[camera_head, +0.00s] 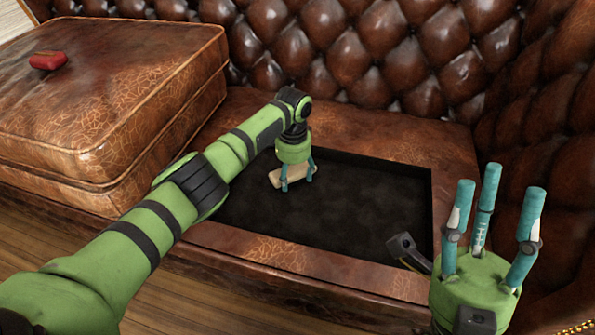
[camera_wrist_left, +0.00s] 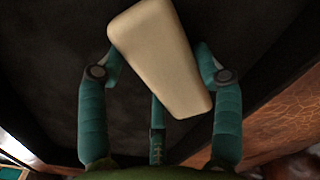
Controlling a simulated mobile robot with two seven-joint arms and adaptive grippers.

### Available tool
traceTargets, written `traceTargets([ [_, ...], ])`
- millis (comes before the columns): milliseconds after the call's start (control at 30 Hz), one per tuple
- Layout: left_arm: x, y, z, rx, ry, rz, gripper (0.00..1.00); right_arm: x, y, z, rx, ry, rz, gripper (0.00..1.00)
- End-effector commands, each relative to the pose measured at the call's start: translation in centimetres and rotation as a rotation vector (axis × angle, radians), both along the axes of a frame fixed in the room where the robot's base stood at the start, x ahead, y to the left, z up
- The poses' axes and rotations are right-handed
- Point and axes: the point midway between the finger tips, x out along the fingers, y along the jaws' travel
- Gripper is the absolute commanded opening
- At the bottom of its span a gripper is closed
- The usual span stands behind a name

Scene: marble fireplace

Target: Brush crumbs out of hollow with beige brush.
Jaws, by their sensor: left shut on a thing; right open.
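The beige brush (camera_head: 290,175) is held in my left gripper (camera_head: 297,178), low over the dark hollow (camera_head: 340,207) in the brown leather seat. In the left wrist view the brush (camera_wrist_left: 160,55) fills the upper middle, with the teal fingers of my left gripper (camera_wrist_left: 160,90) closed around it and the dark hollow floor behind. Its bristles are hidden, and I cannot tell whether it touches the floor. I cannot make out any crumbs. My right gripper (camera_head: 492,215) is open and empty, fingers pointing up, at the right in front of the seat.
A brown leather cushion (camera_head: 110,95) stands on the left of the seat, with a small red object (camera_head: 47,60) on top. The tufted backrest (camera_head: 400,50) rises behind and curves round at the right. A raised leather rim (camera_head: 285,255) borders the hollow in front. The wooden floor (camera_head: 30,240) lies at the left.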

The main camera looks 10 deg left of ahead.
Motion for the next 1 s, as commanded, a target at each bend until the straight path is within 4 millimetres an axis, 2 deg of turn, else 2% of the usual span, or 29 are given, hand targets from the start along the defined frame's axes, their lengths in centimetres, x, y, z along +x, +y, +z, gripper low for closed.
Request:
traceTargets([
  [100,-0.6,0.1,0.3,0.002,0.007,0.001,0.40,0.0,0.0,1.6,0.000,0.000,0.000,0.45],
  [700,-2.9,0.1,0.3,0.000,0.008,0.000,0.40,0.0,0.0,6.9,0.000,0.000,0.000,0.45],
  [1000,-3.5,0.1,0.1,0.000,0.006,0.000,0.40,0.0,0.0,7.9,0.000,0.000,0.000,0.45],
])
